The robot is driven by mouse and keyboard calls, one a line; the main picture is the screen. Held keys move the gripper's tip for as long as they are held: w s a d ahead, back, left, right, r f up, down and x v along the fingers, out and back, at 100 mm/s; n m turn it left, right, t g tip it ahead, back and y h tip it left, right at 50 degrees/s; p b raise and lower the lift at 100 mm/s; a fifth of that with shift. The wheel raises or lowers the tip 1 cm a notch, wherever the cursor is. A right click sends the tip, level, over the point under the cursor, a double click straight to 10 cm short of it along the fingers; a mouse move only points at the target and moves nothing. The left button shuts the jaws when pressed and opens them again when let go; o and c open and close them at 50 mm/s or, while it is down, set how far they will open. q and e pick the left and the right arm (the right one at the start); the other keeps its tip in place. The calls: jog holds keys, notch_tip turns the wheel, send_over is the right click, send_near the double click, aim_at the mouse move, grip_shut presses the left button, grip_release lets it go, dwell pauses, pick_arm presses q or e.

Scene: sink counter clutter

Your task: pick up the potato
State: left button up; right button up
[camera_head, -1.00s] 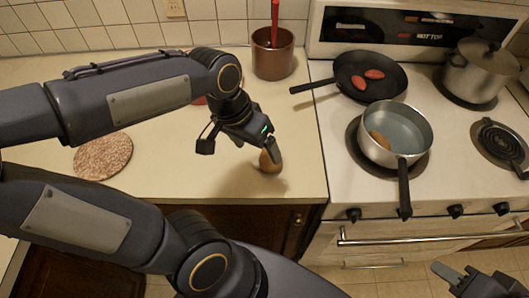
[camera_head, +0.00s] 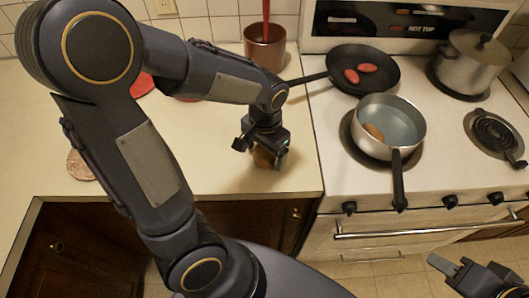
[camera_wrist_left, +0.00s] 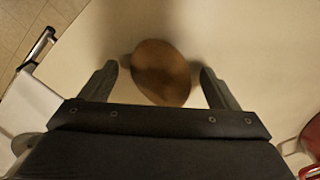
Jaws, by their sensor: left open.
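A brown potato (camera_head: 264,157) rests on the counter near its front right edge, partly hidden by my left gripper (camera_head: 265,150). In the left wrist view the potato (camera_wrist_left: 161,72) sits between the two spread fingers of my left gripper (camera_wrist_left: 160,85), with a small gap on each side. My left gripper is open and points down over it. Another potato-like brown item (camera_head: 374,131) lies in the water of the saucepan (camera_head: 418,112) on the stove. My right gripper (camera_head: 455,268) shows at the lower right, away from the counter, with its fingers apart.
A black pan (camera_head: 388,84) with two red items stands on the stove behind the saucepan. A copper-coloured pot (camera_head: 265,48) stands at the back of the counter. A lidded pot (camera_head: 466,72) is at the right. The counter (camera_head: 215,170) around the potato is clear.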

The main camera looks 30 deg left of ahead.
pick_arm(q)
jog(key=shift+f, duration=0.1)
jog(key=shift+c, duration=0.4)
jog(key=c, duration=1.1)
